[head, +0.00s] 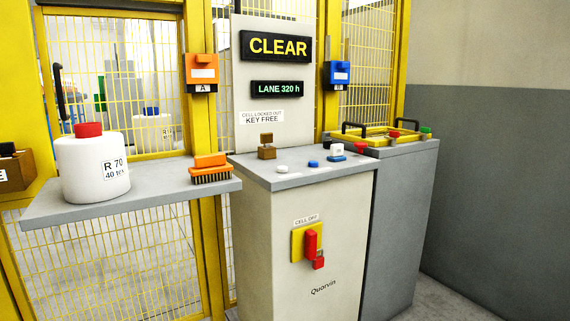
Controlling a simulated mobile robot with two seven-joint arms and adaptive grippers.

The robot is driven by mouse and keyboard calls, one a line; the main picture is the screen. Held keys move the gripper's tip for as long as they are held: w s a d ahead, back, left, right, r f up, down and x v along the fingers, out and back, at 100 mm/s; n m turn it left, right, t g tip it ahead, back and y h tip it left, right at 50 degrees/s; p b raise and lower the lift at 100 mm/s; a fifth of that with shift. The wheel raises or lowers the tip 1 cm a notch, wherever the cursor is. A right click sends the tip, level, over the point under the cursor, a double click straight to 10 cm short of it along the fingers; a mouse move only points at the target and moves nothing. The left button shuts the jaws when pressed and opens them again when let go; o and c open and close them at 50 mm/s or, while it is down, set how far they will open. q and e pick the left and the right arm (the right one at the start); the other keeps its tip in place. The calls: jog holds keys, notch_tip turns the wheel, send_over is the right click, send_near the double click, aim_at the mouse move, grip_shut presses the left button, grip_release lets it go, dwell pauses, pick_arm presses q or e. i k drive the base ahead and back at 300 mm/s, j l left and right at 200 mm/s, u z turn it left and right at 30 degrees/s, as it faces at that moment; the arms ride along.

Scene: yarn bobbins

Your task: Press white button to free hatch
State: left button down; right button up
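A low round white button (282,168) sits on the grey top of the console (303,242), near its front left edge. A blue button (313,163) is to its right, then a white block on a blue base (337,152) and a red knob (361,148). A yellow mesh panel with a black upright handle (61,92) stands shut behind the left shelf. I cannot tell for sure that this panel is the hatch. Neither of my grippers is in view.
The left shelf (120,200) bears a white bobbin (88,168) marked R 70 and an orange brush (210,169). A brown block (266,147) stands behind the white button. Signs read CLEAR (277,46) and KEY FREE. A yellow-framed tray (383,139) is at right.

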aim_at(281, 169)
jog(key=i+l+u, duration=0.1)
jog(key=l, duration=0.25)
jog(key=i+l+u, duration=0.1)
jog(key=i+l, duration=0.15)
jog(key=i+l+u, duration=0.1)
jog(key=l, duration=0.4)
jog(key=i+l+u, duration=0.15)
jog(key=l, duration=0.25)
jog(key=i+l+u, duration=0.1)
jog(key=l, duration=0.3)
